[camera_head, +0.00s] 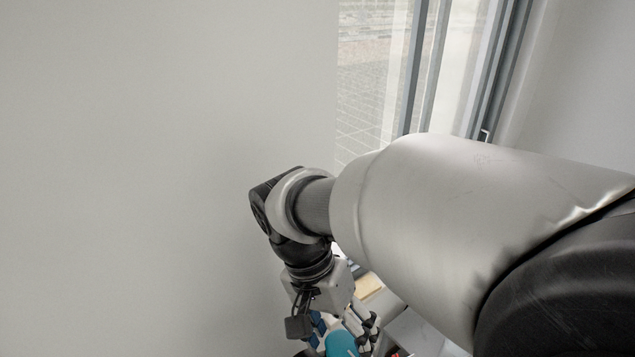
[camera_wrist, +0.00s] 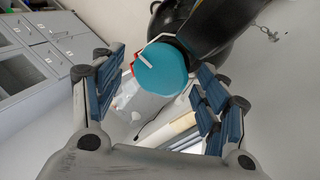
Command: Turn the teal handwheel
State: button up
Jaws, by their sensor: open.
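The teal handwheel (camera_wrist: 160,69) shows in the wrist view as a round teal disc, just beyond and between the fingers of my gripper (camera_wrist: 160,85). The fingers are open, one on each side of it, and I see no clear contact. In the head view the teal handwheel (camera_head: 342,344) is partly visible at the bottom edge, beside the fingers of my gripper (camera_head: 343,335). The rest of it is cut off by the frame and hidden by my arm.
Grey drawers (camera_wrist: 40,50) stand at the left in the wrist view. A black rounded body (camera_wrist: 225,22) lies close behind the handwheel at the upper right. A window (camera_head: 400,80) and a bare wall (camera_head: 150,180) show in the head view.

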jog(key=v, duration=1.1)
jog(key=shift+r, duration=0.4)
jog(key=shift+a, duration=0.15)
